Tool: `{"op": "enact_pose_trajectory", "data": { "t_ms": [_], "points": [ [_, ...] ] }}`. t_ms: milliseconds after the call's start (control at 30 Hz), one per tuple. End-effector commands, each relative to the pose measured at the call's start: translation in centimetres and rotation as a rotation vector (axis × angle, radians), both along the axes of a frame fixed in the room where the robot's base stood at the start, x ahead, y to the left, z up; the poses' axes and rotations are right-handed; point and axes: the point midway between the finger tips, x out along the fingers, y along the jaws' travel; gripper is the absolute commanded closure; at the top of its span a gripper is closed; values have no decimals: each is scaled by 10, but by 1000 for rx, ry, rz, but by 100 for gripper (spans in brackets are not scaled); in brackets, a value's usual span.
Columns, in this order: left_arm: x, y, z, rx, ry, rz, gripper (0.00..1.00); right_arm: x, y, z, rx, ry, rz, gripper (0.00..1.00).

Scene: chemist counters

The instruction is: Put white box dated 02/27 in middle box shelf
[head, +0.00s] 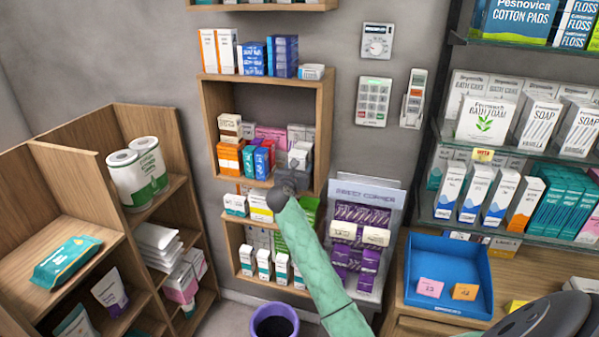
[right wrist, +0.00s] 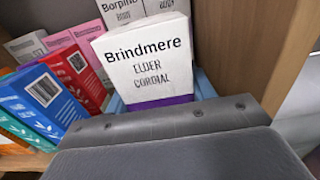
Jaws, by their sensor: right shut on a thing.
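The wooden middle box shelf (head: 325,130) is fixed to the wall, with several small boxes inside. My right gripper (head: 292,176) reaches into its lower right part. In the right wrist view, the right gripper (right wrist: 165,118) is shut on a white box (right wrist: 148,62) printed "Brindmere Elder Cordial" with a purple lower band. The box stands slightly tilted, its lower part hidden by the gripper. No date shows on its visible face. Whether it touches the shelf floor cannot be told. In the head view the gripper mostly hides it. My left gripper is not in view.
Red and blue boxes (right wrist: 75,80) stand close left of the held box, and white boxes (right wrist: 121,12) stand behind it. The shelf's wooden side wall (right wrist: 240,50) is close on the right. A blue tray (head: 450,258) lies on the counter at right.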

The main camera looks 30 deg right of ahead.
Motion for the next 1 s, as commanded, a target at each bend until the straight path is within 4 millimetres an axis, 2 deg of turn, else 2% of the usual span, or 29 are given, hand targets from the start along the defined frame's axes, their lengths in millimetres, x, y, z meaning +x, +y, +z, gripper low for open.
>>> {"op": "enact_pose_trajectory", "data": {
  "t_ms": [467,500,600,1000],
  "points": [
    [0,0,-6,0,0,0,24,2,-2,-7,-1,-1,0,69],
    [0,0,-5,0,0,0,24,2,-2,-6,-1,-1,0,42],
    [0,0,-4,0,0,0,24,2,-2,-6,-1,-1,0,24],
    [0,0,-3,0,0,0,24,1,-1,-3,-1,-1,-1,24]
  ]
}}
